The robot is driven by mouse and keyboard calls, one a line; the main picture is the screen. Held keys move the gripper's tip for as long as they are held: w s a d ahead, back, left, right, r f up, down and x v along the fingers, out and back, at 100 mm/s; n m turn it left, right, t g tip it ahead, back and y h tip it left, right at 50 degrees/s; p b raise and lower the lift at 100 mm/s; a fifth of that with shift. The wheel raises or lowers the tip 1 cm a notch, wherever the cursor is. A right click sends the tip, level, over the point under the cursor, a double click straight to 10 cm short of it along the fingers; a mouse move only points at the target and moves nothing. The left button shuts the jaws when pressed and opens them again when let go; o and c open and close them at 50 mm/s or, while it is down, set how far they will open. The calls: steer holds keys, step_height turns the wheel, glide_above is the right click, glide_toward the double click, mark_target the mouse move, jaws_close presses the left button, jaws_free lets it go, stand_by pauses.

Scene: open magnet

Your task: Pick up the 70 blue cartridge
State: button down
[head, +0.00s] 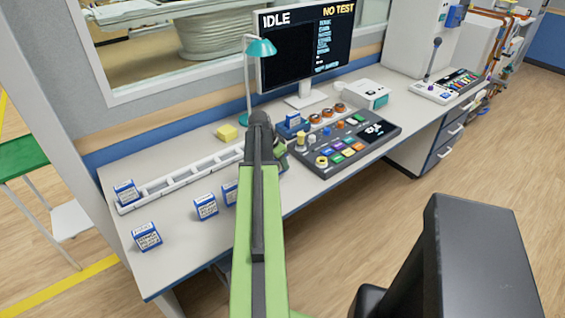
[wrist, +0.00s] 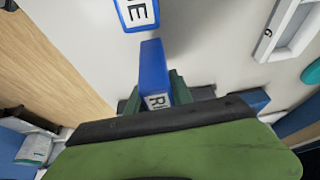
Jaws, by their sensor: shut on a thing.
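My gripper (wrist: 165,88) is shut on a blue cartridge (wrist: 153,62) in the wrist view. Part of a white label with dark letters shows on its near face. I cannot read a 70 on it, nor tell whether it is clear of the desk. A second blue-and-white cartridge (wrist: 138,12) lies just beyond it. In the head view my arm hides most of the gripper and the held cartridge. Blue cartridges stand on the desk at the front left (head: 147,237), in the middle (head: 205,207) and beside my arm (head: 230,193), partly covered.
A white slotted rack (head: 178,178) runs along the desk, with a blue cartridge (head: 127,192) at its left end. A control panel (head: 345,143), a monitor (head: 305,50), a teal lamp (head: 260,47) and a yellow block (head: 227,132) stand near.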

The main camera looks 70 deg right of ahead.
steer(key=s+a+r+p, duration=0.6)
steer(key=a+r+p, duration=0.1)
steer(key=a+r, duration=0.1)
steer(key=shift+s+a, duration=0.25)
steer(key=shift+a, duration=0.65)
